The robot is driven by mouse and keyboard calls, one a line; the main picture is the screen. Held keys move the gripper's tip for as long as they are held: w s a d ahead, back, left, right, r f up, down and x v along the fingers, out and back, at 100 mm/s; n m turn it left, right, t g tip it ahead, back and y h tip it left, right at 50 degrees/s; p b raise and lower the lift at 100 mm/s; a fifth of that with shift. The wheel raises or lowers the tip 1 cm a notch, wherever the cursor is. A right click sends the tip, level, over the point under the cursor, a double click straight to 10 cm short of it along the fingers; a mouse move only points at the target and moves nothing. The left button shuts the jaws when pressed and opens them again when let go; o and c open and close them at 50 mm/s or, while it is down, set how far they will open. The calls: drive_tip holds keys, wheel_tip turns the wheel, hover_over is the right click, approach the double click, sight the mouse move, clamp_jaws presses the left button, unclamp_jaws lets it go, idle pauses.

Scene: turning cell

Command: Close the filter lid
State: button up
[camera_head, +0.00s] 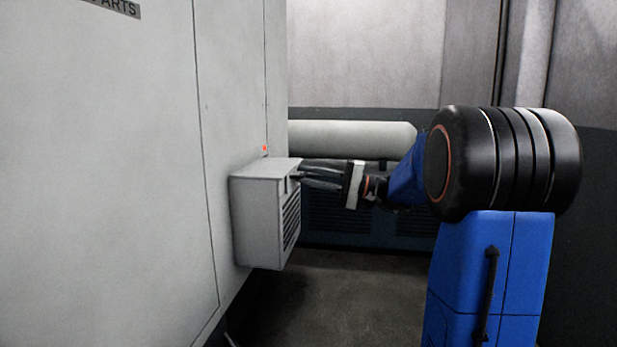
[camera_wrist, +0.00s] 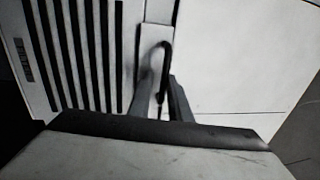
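The filter box (camera_head: 258,215) is a light grey housing on the side of a large grey cabinet. Its lid, the slatted front face (camera_head: 291,222), looks roughly flush with the housing; I cannot tell whether a small gap remains. In the wrist view, the dark slats (camera_wrist: 85,55) fill the left and a pale recessed strip with a dark curved shape (camera_wrist: 166,60), perhaps a latch or its shadow, is in the middle. My gripper (camera_head: 303,174) is at the upper part of the lid, its two dark fingers apart. In the wrist view the fingers (camera_wrist: 162,100) point at the strip; contact is unclear.
The large grey cabinet (camera_head: 110,180) fills the left. A small red light (camera_head: 264,149) shows just above the box. A pale horizontal cylinder (camera_head: 350,137) and a dark blue slatted unit (camera_head: 340,222) stand behind my gripper. The floor (camera_head: 340,300) below is clear.

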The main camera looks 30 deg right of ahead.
drive_tip(key=v, duration=1.7)
drive_tip(key=shift+d, duration=0.15)
drive_tip(key=s+a+f+n+g+h, duration=0.15)
drive_tip(key=s+a+f+g, duration=0.3)
drive_tip(key=a, duration=0.65)
drive_tip(key=s+a+f+n+g+h, duration=0.1)
drive_tip(key=s+a+f+g+h, duration=0.35)
drive_tip(key=a, duration=0.75)
drive_tip(key=s+a+f+n+h, duration=0.1)
drive_tip(key=s+a+f+h, duration=0.3)
drive_tip(key=s+f, duration=0.55)
drive_tip(key=s+d+f+n+t+h, duration=0.2)
drive_tip(key=s+d+f+n+h, duration=0.2)
drive_tip(key=s, duration=0.4)
drive_tip(key=shift+s+d+f+h, duration=0.15)
drive_tip(key=shift+d+f+h, duration=0.25)
drive_tip(key=shift+f+h, duration=0.45)
drive_tip(key=shift+r, duration=0.15)
